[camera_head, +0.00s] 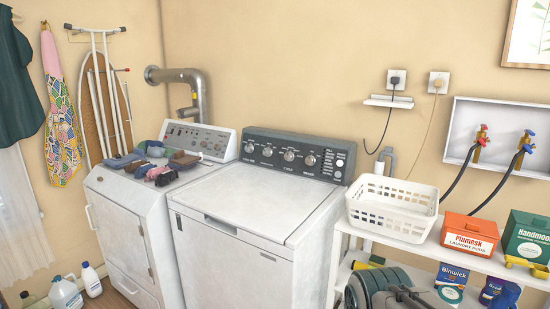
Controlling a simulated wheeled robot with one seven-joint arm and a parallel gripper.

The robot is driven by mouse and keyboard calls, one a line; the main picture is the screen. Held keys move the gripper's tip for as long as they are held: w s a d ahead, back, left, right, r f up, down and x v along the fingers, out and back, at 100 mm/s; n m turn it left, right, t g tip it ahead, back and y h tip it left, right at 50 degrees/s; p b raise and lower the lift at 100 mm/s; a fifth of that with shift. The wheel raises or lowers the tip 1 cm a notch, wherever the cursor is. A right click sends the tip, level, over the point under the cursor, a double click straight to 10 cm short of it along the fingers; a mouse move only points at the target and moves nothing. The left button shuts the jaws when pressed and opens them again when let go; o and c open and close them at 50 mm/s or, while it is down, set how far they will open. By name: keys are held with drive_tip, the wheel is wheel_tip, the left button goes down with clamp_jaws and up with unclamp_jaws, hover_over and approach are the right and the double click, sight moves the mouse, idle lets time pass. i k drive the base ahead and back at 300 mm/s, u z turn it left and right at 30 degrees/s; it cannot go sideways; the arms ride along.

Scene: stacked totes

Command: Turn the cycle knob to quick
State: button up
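The dark control panel (298,142) stands along the back of the white top-loading washer (255,205). Several silver round knobs sit in a row on it. The knob above what looks like a "CYCLE" label (289,155) is right of the panel's middle. Its pointer and the position marks around it are too small to read. Another knob (310,160) is just to its right, beside a column of small print and white round buttons.
A shelf (445,255) on the right holds a white basket (392,207), an orange box (468,234) and a green box (527,238). The washer lid is closed and clear.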

sight(289, 156)
drive_tip(key=i, duration=1.55)
